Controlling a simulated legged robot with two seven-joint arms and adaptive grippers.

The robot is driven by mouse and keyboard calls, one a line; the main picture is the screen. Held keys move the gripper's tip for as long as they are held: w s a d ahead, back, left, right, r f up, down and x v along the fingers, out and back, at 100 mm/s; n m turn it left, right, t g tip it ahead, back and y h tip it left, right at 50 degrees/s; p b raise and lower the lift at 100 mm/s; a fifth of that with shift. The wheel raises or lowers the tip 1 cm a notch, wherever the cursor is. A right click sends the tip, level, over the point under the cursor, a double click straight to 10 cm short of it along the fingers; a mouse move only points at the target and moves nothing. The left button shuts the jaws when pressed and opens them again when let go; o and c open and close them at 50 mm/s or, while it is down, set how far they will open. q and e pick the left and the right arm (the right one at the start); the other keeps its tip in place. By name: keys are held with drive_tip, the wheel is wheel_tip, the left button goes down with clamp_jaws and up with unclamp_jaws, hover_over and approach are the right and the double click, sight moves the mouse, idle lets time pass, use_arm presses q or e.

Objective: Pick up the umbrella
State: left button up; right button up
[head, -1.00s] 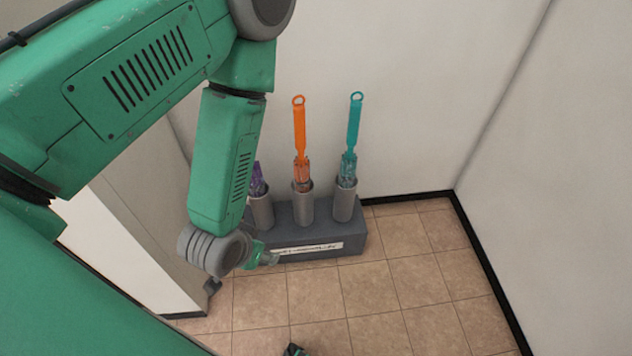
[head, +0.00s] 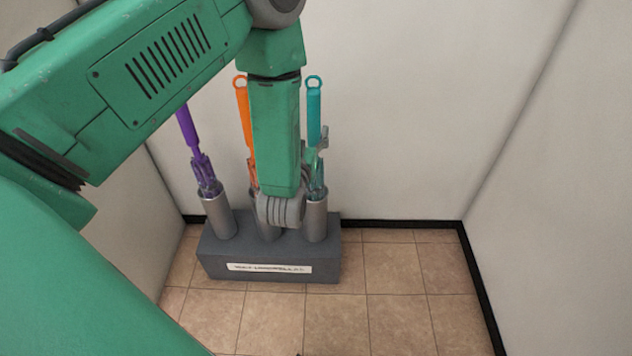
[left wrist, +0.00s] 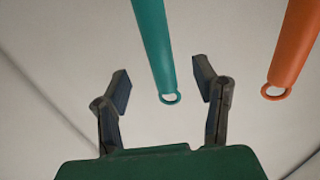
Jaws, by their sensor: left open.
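Three closed umbrellas stand upright in metal tubes: a purple umbrella (head: 190,128), an orange umbrella (head: 241,112) partly behind my left arm, and a teal umbrella (head: 314,105). My left gripper (head: 320,145) is mostly hidden by my arm, close to the teal umbrella below its handle. In the left wrist view my left gripper (left wrist: 163,84) is open, its fingers apart on either side of the teal handle (left wrist: 152,45), with no visible contact. The orange handle (left wrist: 294,45) is to the right there. My right gripper does not show.
The tubes stand on a dark grey stand (head: 215,262) with a white label (head: 269,268). Walls close in behind and on both sides, with a black baseboard (head: 395,224). The tiled floor (head: 395,290) to the right is clear.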

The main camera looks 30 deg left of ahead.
sight(312, 122)
use_arm(q)
drive_tip(key=shift+w+a, duration=0.25)
drive_tip(key=shift+w, duration=0.35)
drive_tip(key=shift+w+a+f, duration=0.15)
drive_tip(key=shift+w+a, duration=0.2)
drive_tip(key=shift+w, duration=0.15)
drive_tip(key=b+x, duration=0.1)
drive_tip(key=x, duration=0.1)
drive_tip(key=b+x, duration=0.1)
drive_tip(key=shift+w+a+f, duration=0.1)
drive_tip(key=shift+w+f, duration=0.25)
drive_tip(key=shift+f, duration=0.05)
drive_tip(key=shift+w+a+r, duration=0.1)
drive_tip(key=shift+w, duration=0.4)
drive_tip(key=shift+r, duration=0.1)
clamp_jaws()
